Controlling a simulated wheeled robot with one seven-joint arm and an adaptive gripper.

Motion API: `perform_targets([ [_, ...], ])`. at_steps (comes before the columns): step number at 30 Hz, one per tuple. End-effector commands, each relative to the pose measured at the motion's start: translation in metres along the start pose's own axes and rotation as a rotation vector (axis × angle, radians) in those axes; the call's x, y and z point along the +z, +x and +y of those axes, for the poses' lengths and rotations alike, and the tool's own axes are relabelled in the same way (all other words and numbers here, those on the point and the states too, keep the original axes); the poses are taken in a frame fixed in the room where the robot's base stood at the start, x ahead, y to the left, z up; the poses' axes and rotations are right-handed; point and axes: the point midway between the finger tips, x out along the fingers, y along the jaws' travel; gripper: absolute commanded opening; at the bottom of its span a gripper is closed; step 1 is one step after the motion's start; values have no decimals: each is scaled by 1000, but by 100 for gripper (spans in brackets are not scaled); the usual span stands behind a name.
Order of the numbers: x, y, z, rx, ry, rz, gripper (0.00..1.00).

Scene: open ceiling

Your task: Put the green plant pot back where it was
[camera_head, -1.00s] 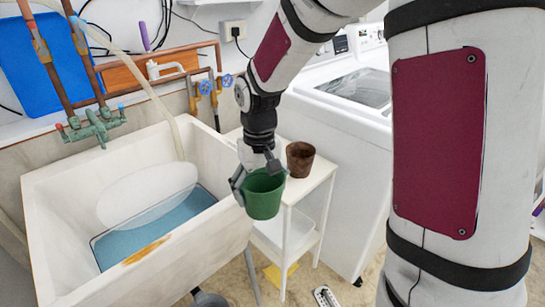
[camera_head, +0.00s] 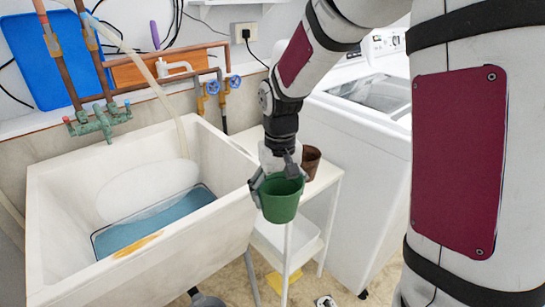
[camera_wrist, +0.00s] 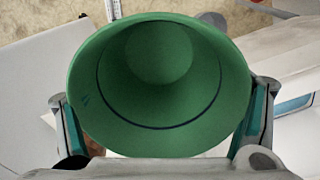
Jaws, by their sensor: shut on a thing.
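The green plant pot (camera_head: 281,203) is upright and held in my gripper (camera_head: 278,183) in the head view. The pot is in front of the small white side table (camera_head: 322,184), near the right front corner of the sink. In the wrist view the pot (camera_wrist: 160,85) fills the middle, its open mouth toward the camera and its inside empty. The fingers of my gripper (camera_wrist: 160,118) press on both its sides. A brown pot (camera_head: 311,160) stands on the side table, partly hidden behind my gripper.
A white sink (camera_head: 150,260) with a blue-bottomed basin is on the left. A white washing machine (camera_head: 355,150) stands right of the side table. Pipes and taps (camera_head: 220,85) run along the back wall. A yellow item (camera_head: 282,282) lies low under the table.

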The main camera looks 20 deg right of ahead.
Motion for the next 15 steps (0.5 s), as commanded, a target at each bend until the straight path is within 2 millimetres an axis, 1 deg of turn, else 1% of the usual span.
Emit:
perform_targets([
  [1, -5, -2, 11, 0, 45, 1, 50],
  [5, -18, -8, 34, 0, 162, 1, 50],
  [11, -43, -20, 79, 0, 390, 1, 50],
  [14, -60, -27, 110, 0, 546, 1, 50],
  [15, -68, -31, 125, 0, 620, 2, 50],
])
